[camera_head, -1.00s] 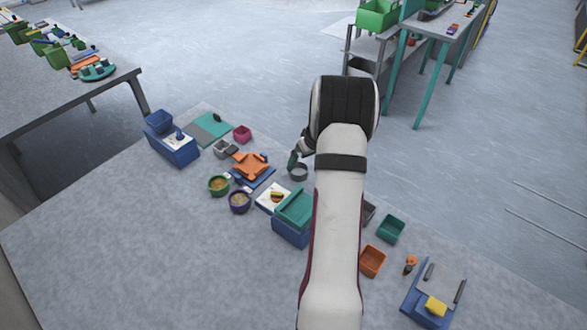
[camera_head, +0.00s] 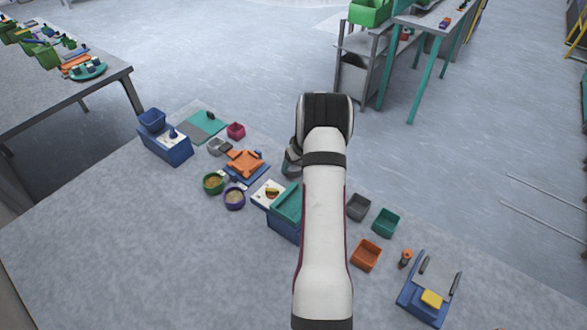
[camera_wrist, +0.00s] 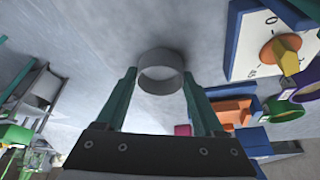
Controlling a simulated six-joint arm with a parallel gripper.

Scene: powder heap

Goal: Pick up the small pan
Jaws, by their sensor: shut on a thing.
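The small pan (camera_wrist: 161,72) shows in the wrist view as a grey round rim with an open middle. It sits between the two teal fingers of my gripper (camera_wrist: 159,80), which are shut on it. No handle is clear in this view. In the head view my own arm hides the pan, and only part of my wrist shows beside the blue box with a teal top. I cannot tell whether the pan touches the surface below it.
Grey (camera_head: 358,207), teal (camera_head: 386,222) and orange (camera_head: 366,255) bins stand right. The table's left front is clear.

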